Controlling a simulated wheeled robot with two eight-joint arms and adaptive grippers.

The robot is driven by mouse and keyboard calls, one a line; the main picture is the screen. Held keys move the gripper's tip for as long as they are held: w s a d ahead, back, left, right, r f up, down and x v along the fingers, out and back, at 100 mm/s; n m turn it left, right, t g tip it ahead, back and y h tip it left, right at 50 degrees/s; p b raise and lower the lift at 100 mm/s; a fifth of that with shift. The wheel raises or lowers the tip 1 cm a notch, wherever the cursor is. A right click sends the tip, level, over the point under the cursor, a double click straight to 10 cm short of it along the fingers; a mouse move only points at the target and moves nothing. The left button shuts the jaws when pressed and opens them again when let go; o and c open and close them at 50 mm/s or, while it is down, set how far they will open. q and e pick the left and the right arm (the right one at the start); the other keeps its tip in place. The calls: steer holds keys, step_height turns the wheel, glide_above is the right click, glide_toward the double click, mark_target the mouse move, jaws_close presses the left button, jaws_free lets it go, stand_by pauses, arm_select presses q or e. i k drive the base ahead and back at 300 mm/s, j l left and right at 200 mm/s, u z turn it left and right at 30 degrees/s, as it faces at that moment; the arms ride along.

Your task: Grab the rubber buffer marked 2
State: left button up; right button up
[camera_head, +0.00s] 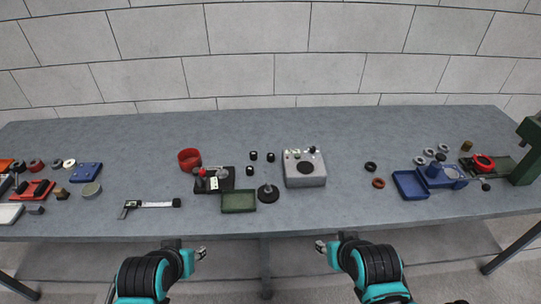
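Three small black cylinders with pale tops, which look like the rubber buffers, stand mid-table: one at the upper left (253,156), one at the upper right (270,157) and one at the lower left (250,170). Their markings are too small to read, so I cannot tell which is marked 2. My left gripper (201,253) is in front of the table's front edge, left of centre. My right gripper (320,247) is there too, right of centre. Both are well apart from the buffers, with nothing visible held; their fingers are too small to judge.
A green tray (238,202), a black round base with a post (268,194) and a black dial-gauge stand (212,182) lie close to the buffers. A grey box with a dark disc (304,170) stands right of them. A caliper (152,204) lies front left. The back strip is clear.

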mark_target(252, 154)
steer(key=i+z, duration=0.2)
steer(key=z, duration=0.15)
steer(key=i+j+z, duration=0.15)
steer(key=z, duration=0.2)
steer(key=i+j+z, duration=0.2)
steer(key=z, duration=0.15)
steer(key=i, duration=0.05)
